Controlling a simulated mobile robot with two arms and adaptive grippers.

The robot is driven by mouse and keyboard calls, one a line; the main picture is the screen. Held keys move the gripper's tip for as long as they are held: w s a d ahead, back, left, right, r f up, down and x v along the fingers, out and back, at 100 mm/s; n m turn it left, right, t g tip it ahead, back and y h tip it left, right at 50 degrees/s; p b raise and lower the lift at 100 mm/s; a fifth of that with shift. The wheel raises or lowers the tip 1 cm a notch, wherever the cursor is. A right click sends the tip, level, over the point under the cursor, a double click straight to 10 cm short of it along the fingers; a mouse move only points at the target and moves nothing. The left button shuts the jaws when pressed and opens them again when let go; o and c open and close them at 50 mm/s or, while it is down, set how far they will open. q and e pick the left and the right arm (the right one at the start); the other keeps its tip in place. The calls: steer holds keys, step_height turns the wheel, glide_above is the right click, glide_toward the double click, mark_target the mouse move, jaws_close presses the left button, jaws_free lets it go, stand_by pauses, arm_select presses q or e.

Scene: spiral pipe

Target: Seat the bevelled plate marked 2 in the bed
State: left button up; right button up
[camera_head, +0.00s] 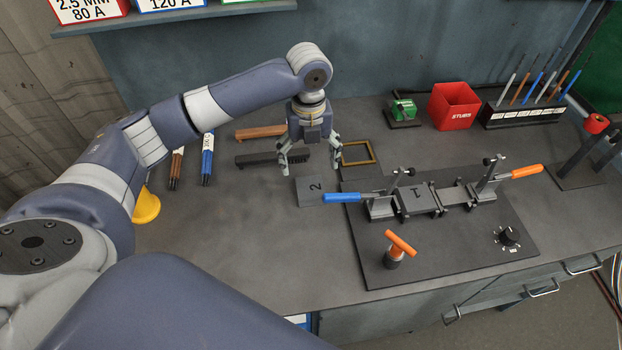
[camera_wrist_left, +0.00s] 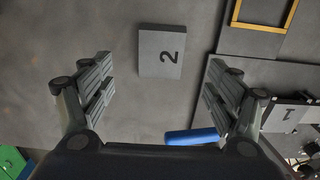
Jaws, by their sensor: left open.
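The grey plate marked 2 (camera_head: 310,191) lies flat on the bench, left of the black fixture board. It also shows in the left wrist view (camera_wrist_left: 161,53), between and beyond my fingertips. My left gripper (camera_head: 308,163) is open and empty above the bench, close to the plate and apart from it. The bed (camera_head: 455,196) sits on the fixture board, between two clamps, one with a blue handle (camera_head: 342,198) and one with an orange handle (camera_head: 526,171). The plate marked 1 (camera_head: 416,197) lies in the bed's left part. My right gripper does not show.
A yellow square frame (camera_head: 357,153) lies behind the fixture board (camera_head: 460,255). A brush (camera_head: 258,158) lies behind my left gripper. An orange T-handle tool (camera_head: 400,244) and a black knob (camera_head: 508,237) stand on the board's front.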

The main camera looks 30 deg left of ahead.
mark_target(310, 187)
arm_select(q)
steer(key=shift+s+d+f, duration=0.1)
steer(key=shift+s+f, duration=0.1)
steer(key=shift+f, duration=0.4)
steer(key=shift+s+d+f, duration=0.1)
steer(key=shift+s+f, duration=0.05)
steer(key=shift+f, duration=0.7)
step_height(310, 187, down, 4)
steer(key=shift+w+d+f+p, duration=0.1)
steer(key=shift+f+p, duration=0.05)
steer(key=shift+p, duration=0.8)
steer(key=shift+f, duration=0.6)
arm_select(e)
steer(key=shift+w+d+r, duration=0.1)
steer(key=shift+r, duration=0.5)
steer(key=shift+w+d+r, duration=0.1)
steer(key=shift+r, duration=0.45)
